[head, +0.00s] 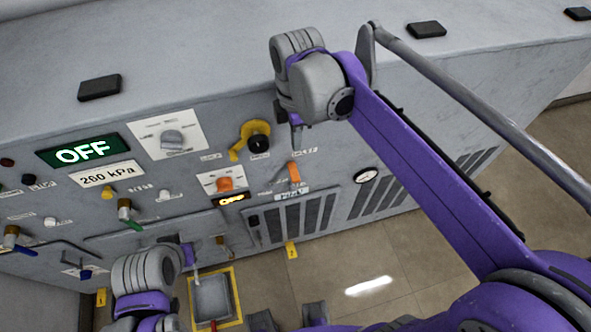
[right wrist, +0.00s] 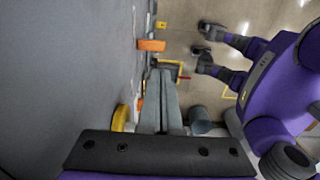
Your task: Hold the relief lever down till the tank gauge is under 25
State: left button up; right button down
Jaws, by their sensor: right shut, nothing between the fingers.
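An orange lever (head: 293,173) stands out from the grey panel, above a small label too small to read; I take it as the relief lever. An orange part also shows in the right wrist view (right wrist: 151,45), beyond the fingertips. My right gripper (head: 297,146) is shut and empty, pointing down just above the orange lever and apart from it. Its closed fingers show in the right wrist view (right wrist: 161,72). A round white gauge (head: 366,175) sits right of the lever; its needle is too small to read. My left gripper (head: 190,264) is low at left; its fingers are unclear.
A yellow handle (head: 250,140) and an orange knob (head: 225,184) are left of the lever. A green display (head: 82,151) reads OFF; a plate (head: 108,173) reads 260 kPa. A grey pedal-like plate (head: 212,299) lies in a yellow floor outline. Vents flank the gauge.

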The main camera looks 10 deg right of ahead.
aim_at(296, 180)
notch_tip(296, 180, down, 14)
jog(key=shift+w+r+b, duration=0.1)
jog(key=shift+w+b, duration=0.05)
jog(key=shift+b, duration=0.25)
dwell(0.3)
jog(key=shift+s+f+t, duration=0.35)
jog(key=shift+f+t, duration=0.25)
jog(key=shift+t, duration=0.2)
jog(key=shift+s+f+t+b, duration=0.3)
jog(key=shift+f+t+b, duration=0.45)
jog(key=shift+t, duration=0.45)
jog(key=shift+w+r, duration=0.1)
jog(key=shift+r, duration=0.05)
dwell(4.5)
